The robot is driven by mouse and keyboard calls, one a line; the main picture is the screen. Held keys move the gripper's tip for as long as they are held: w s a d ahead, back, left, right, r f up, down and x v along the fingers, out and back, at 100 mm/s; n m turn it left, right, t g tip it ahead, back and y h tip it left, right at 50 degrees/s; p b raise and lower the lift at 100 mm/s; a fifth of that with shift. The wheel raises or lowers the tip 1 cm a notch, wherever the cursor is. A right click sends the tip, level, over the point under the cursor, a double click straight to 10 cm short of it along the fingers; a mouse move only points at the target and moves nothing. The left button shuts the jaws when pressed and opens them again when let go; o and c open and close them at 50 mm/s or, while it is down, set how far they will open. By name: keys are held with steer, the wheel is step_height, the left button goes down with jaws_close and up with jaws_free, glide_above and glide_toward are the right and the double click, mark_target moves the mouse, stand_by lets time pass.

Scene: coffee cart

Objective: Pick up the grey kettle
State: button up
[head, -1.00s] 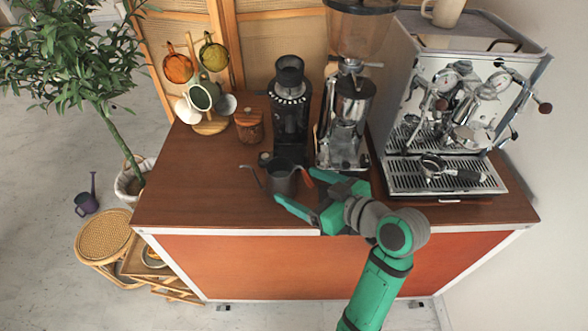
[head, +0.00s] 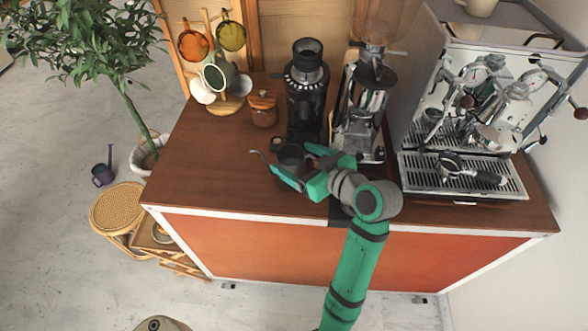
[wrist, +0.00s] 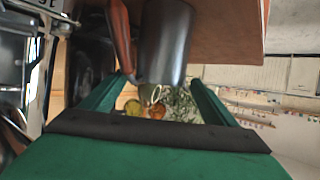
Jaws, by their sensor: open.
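The grey kettle (head: 290,156) stands on the brown counter, its thin spout pointing left in the head view. In the wrist view the dark kettle body (wrist: 168,42) shows with its reddish-brown handle (wrist: 121,38) to the left of it. My gripper (head: 291,162) is open at the kettle, with one finger in front of it and the other behind it. In the wrist view the open fingers (wrist: 152,88) lie to either side of the kettle's near end. The fingers partly hide the kettle in the head view; I cannot tell whether they touch it.
A black grinder (head: 305,95) stands close behind the kettle, with a larger silver grinder (head: 362,105) to its right. An espresso machine (head: 480,120) fills the right side. A wooden jar (head: 263,108) and a mug stand (head: 226,104) are behind left. The counter's left part is clear.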

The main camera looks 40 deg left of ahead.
steer(key=shift+x, duration=1.1)
steer(key=c, duration=2)
